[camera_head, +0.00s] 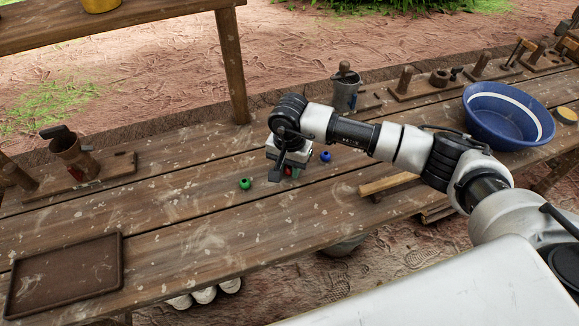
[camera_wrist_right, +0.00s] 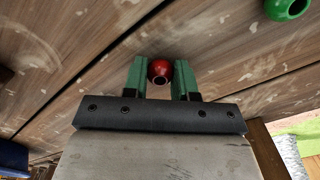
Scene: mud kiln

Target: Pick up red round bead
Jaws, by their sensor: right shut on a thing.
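The red round bead (camera_wrist_right: 160,71) sits between the two green fingertips of my right gripper in the right wrist view, with its hole facing the camera. My right gripper (camera_head: 287,172) is shut on the bead, low over the wooden table. In the head view the gripper largely hides the bead, and only a small bit of red shows. I cannot tell whether the bead still touches the table. My left gripper is not in view.
A green bead (camera_head: 244,184) lies left of the gripper and a blue bead (camera_head: 325,156) right of it. A brown tray (camera_head: 66,275) lies at the table's left end. A blue basin (camera_head: 508,115) stands at the right. The table (camera_head: 200,215) between is mostly clear.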

